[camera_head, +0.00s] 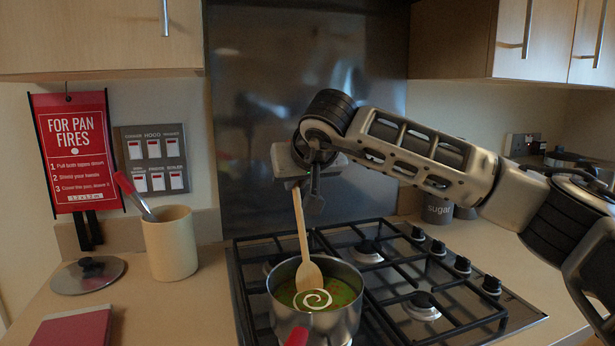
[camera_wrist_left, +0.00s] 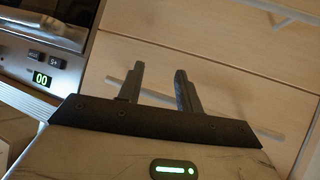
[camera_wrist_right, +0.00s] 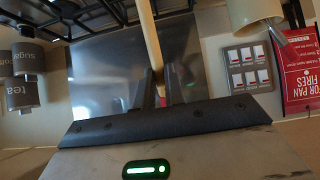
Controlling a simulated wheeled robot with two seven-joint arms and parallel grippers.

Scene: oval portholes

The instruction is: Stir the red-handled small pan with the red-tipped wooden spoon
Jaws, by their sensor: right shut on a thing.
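The small steel pan (camera_head: 340,325) sits on the front-left of the hob, its red handle (camera_head: 297,337) pointing towards me. It holds green soup (camera_head: 345,291) with a white swirl. My right gripper (camera_head: 302,186) is shut on the upper end of the wooden spoon (camera_head: 302,230), above the pan. The spoon hangs nearly upright, bowl down, inside the pan's outline; I cannot tell whether it touches the soup. A bit of its red tip (camera_wrist_right: 162,91) shows between the fingers in the right wrist view. My left gripper (camera_wrist_left: 158,88) is open and empty, facing drawer fronts.
A cream crock (camera_head: 170,245) with a red-handled utensil (camera_head: 130,192) stands left of the hob (camera_head: 400,280). A lid (camera_head: 88,276) and a red book (camera_head: 75,328) lie on the left counter. A sugar canister (camera_head: 438,210) stands behind right. A steel splashback (camera_head: 290,110) rises behind.

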